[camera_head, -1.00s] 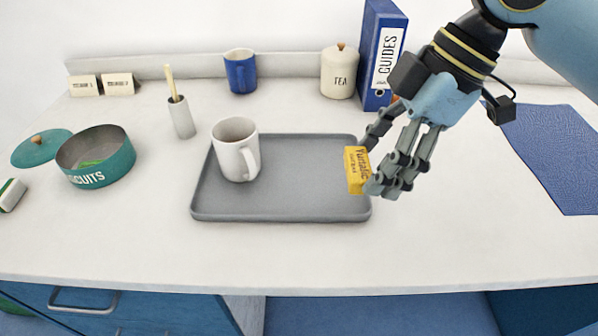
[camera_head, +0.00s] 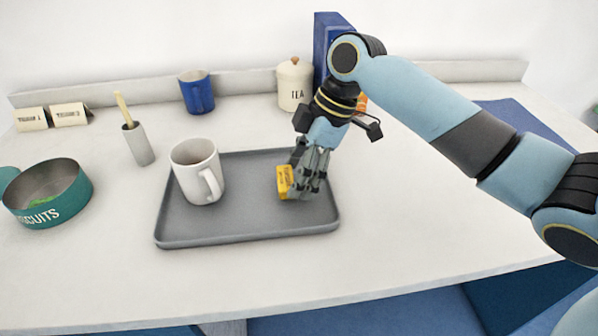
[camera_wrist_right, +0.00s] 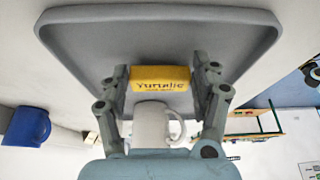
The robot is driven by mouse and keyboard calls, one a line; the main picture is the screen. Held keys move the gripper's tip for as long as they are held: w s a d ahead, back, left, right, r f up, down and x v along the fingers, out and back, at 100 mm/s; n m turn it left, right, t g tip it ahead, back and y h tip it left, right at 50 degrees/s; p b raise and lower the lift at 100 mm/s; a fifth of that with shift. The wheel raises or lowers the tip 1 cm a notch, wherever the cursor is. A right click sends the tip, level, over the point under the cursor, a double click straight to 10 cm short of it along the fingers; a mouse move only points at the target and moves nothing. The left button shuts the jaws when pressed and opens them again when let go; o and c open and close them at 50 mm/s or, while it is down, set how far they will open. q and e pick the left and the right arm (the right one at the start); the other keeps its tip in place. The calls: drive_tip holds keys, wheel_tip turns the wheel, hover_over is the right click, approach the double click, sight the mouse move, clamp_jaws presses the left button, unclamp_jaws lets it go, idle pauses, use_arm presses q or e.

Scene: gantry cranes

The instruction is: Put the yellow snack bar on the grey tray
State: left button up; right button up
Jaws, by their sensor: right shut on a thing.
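The yellow snack bar (camera_head: 284,182) is held in my right gripper (camera_head: 303,184), over the right part of the grey tray (camera_head: 240,231). In the right wrist view the bar (camera_wrist_right: 160,77) sits between the two fingers of the right gripper (camera_wrist_right: 160,85), with the tray (camera_wrist_right: 150,28) behind it. I cannot tell whether the bar touches the tray. A white mug (camera_head: 197,172) stands on the left part of the tray; it also shows in the wrist view (camera_wrist_right: 151,125). My left gripper is not in view.
A teal biscuit tin (camera_head: 48,196) stands at the left. A grey holder (camera_head: 139,145), a blue mug (camera_head: 196,92), a TEA canister (camera_head: 294,85) and a blue binder (camera_head: 325,45) stand behind the tray. The counter in front of the tray is clear.

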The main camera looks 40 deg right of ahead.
drive_tip(key=shift+f, duration=0.3)
drive_tip(key=o, duration=1)
drive_tip(key=shift+f, duration=0.15)
drive_tip(key=v, duration=1.2)
